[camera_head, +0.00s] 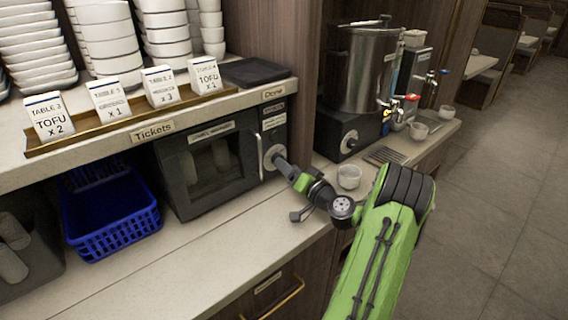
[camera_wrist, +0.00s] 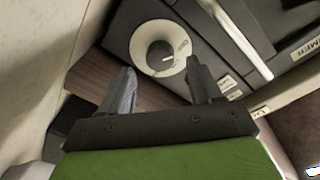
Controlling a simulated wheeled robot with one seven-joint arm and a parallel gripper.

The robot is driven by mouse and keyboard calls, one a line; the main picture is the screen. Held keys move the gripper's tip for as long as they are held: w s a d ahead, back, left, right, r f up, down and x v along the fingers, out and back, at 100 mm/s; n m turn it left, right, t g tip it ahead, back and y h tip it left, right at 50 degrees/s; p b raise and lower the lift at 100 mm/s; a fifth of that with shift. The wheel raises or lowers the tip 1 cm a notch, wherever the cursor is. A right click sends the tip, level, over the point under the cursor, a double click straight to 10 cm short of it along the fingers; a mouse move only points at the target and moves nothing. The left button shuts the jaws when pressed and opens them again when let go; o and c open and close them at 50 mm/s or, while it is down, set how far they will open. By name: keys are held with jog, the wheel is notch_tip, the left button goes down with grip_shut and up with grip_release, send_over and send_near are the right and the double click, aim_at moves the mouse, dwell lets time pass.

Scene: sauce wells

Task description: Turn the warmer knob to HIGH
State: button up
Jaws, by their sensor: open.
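The warmer (camera_head: 205,165) is a black box with a glass door and a vertical handle, standing under the shelf. Its knob (camera_wrist: 160,56) is dark and round with a pale pointer mark, on a cream dial plate (camera_wrist: 142,35) in the wrist view. The pointer aims roughly right in that view; the dial lettering is too small to read. In the head view the dial (camera_head: 268,153) is partly covered by my gripper (camera_head: 281,164). In the wrist view my gripper (camera_wrist: 162,72) is open and empty, its fingers pointing at the knob, one toward each side; contact cannot be told.
The warmer's door handle (camera_wrist: 235,38) is close to the dial. A blue basket (camera_head: 110,215) sits left of the warmer. A white cup (camera_head: 349,177) stands on the counter right of my gripper, near a metal urn (camera_head: 365,70). Ticket cards line the shelf above. The front counter is clear.

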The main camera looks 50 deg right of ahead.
jog(key=shift+w+d, duration=0.15)
jog(key=shift+w, duration=0.55)
jog(key=shift+w+d, duration=0.1)
jog(key=shift+w, duration=0.55)
jog(key=c, duration=1)
jog(key=shift+c, duration=0.2)
jog(key=shift+m, duration=0.3)
jog(key=m+p, duration=0.3)
jog(key=m, duration=0.2)
jog(key=shift+r, duration=0.1)
jog(key=m+p, duration=0.2)
jog(key=m, duration=0.1)
jog(key=m+p, duration=0.3)
jog(key=shift+g+y, duration=0.4)
jog(key=m+p, duration=0.3)
jog(key=m, duration=0.2)
jog(key=shift+s+d+y+p, duration=0.1)
jog(key=shift+y+p, duration=0.2)
jog(key=shift+p, duration=0.1)
jog(key=m+p, duration=0.2)
jog(key=m, duration=0.4)
jog(key=shift+y+p, duration=0.3)
jog(key=shift+p, duration=0.1)
jog(key=shift+f, duration=0.2)
